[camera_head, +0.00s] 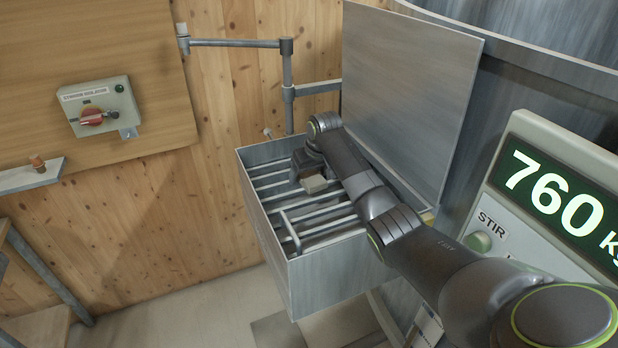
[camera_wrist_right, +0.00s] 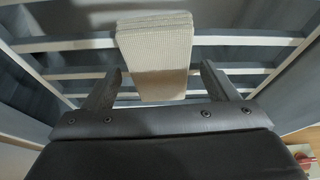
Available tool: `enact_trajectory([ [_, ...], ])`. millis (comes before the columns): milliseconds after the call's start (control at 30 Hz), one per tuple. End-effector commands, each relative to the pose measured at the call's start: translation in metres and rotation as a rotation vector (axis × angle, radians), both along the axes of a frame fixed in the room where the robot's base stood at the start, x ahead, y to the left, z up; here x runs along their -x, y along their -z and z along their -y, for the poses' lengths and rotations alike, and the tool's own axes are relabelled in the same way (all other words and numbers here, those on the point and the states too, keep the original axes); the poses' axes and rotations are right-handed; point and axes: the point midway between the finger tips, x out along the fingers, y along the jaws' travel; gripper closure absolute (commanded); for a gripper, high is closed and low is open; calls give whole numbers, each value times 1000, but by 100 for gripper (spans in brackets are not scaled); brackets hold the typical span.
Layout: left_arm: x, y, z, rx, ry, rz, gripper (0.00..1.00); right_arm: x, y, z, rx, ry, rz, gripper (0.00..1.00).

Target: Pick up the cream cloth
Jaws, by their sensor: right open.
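The cream cloth (camera_wrist_right: 155,42) is a folded, ribbed strip lying over the metal bars in the wrist view. Its near end is shaded and reaches between the fingers. In the head view a small cream part of it (camera_head: 317,184) shows beside my gripper; the rest is hidden. My right gripper (camera_head: 308,168) is over the bars inside the open metal box, pointing down. In the wrist view its two fingers (camera_wrist_right: 160,76) are apart, one on each side of the cloth's near end, with gaps on both sides. My left gripper is not in view.
The grey metal box (camera_head: 290,275) has thin side walls and a raised lid (camera_head: 410,95) behind my arm. A loop handle (camera_head: 290,232) stands on the bars. A pipe arm (camera_head: 287,75) is behind. The weight display (camera_head: 555,195) stands at the right.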

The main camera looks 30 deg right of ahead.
Motion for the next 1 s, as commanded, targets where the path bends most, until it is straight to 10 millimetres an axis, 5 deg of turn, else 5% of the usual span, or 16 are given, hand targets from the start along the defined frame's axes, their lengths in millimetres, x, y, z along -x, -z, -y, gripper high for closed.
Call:
enact_trajectory([
  [400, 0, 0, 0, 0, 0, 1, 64, 0, 0, 0, 0, 0, 0, 68],
  [733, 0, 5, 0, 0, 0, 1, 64, -1, -10, 0, 0, -1, 3, 68],
  [1000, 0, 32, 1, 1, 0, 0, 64, -1, -62, 0, 1, -1, 7, 68],
])
